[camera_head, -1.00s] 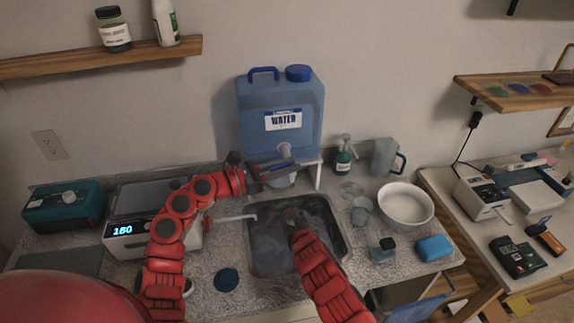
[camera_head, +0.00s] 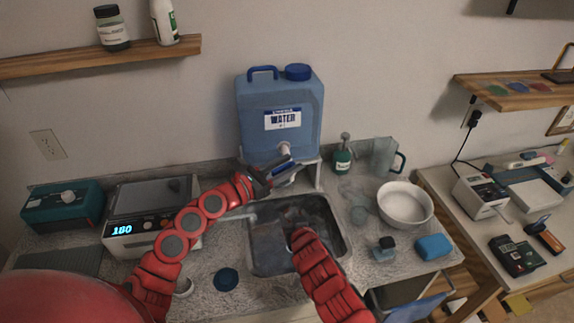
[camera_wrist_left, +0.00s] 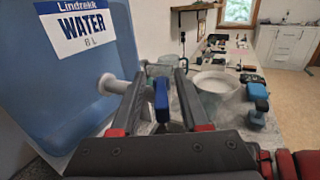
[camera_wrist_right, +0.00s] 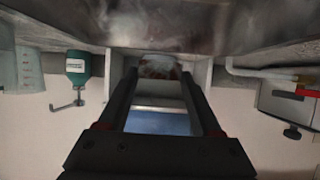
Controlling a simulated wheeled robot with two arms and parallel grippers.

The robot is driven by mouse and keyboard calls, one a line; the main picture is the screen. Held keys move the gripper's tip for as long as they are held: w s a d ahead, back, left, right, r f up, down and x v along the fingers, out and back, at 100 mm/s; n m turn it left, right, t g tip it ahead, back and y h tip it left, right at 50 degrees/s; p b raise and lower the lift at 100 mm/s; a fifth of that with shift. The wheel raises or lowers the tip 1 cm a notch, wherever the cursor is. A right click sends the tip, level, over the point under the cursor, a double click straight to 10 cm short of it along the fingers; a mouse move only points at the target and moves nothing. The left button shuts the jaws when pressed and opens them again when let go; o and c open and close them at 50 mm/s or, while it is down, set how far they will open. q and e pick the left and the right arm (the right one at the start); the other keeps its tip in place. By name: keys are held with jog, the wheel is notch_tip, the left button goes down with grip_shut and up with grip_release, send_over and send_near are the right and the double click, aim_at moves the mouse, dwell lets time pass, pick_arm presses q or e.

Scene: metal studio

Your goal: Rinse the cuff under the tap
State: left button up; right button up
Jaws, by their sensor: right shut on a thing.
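The blue water container (camera_head: 280,100) stands at the back, with its pale tap (camera_head: 284,149) above the sink. My left gripper (camera_head: 288,172) is at the tap. In the left wrist view its fingers are apart, with the tap's blue lever (camera_wrist_left: 162,100) between them; the white spout (camera_wrist_left: 116,86) is just left. My right gripper (camera_head: 298,222) reaches down into the sink (camera_head: 263,268), below the tap. In the right wrist view its fingers (camera_wrist_right: 160,78) are shut on a whitish and reddish thing (camera_wrist_right: 158,66), apparently the cuff, mostly hidden.
A thin side faucet (camera_head: 238,218) extends over the sink's left edge. A white bowl (camera_head: 405,205), a green pump bottle (camera_head: 342,157), a clear pitcher (camera_head: 383,155) and a blue sponge (camera_head: 433,247) stand to the right. A lit device (camera_head: 150,225) is on the left.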

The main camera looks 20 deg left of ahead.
pick_arm(q)
jog(key=v, duration=1.2)
jog(key=shift+a, duration=0.1)
dwell(2.6)
jog(key=x, duration=0.9)
dwell(0.4)
jog(key=shift+c, duration=0.2)
grip_shut()
